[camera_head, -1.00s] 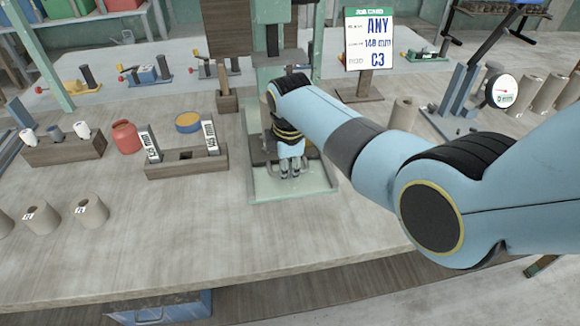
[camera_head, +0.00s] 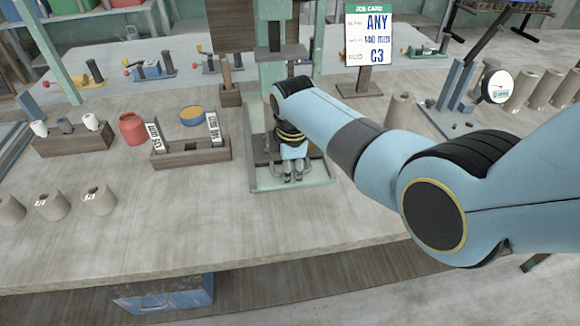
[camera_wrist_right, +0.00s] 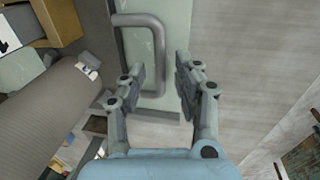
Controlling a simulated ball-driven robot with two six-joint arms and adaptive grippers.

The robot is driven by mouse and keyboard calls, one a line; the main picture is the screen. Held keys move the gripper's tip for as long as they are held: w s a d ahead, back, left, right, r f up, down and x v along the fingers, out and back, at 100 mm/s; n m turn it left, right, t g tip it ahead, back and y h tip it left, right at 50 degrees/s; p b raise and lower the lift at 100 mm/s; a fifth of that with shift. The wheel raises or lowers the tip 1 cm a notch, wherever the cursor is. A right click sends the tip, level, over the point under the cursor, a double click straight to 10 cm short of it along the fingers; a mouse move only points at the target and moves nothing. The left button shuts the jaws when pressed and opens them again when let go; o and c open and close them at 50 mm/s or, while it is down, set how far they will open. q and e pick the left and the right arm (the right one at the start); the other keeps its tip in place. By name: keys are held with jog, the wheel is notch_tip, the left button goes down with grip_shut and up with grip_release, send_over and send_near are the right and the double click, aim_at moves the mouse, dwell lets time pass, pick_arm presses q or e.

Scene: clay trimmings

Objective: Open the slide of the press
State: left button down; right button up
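The press has a pale green upright (camera_head: 271,85) and a pale green slide or base plate (camera_head: 318,178) at its foot, on the workbench. A grey U-shaped handle (camera_wrist_right: 155,60) stands against a pale green panel in the right wrist view. My right gripper (camera_head: 293,177) points down over the front of the green plate. In the right wrist view my right gripper (camera_wrist_right: 162,80) has its fingers apart, and the handle's bar appears between them in the picture. I cannot tell whether they touch it. My right arm hides part of the press. My left gripper is not in view.
A wooden block with labelled tags (camera_head: 190,155), a red jar (camera_head: 132,128) and a yellow-topped blue tin (camera_head: 192,116) stand left of the press. Clay cylinders (camera_head: 98,198) stand at the left front. A job card (camera_head: 369,38) stands behind. The front middle bench is clear.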

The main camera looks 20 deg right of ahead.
jog(key=shift+r, duration=0.2)
notch_tip(320, 180, up, 11)
jog(key=s, duration=0.2)
jog(key=shift+a+r, duration=0.2)
jog(key=shift+a, duration=0.05)
dwell(0.4)
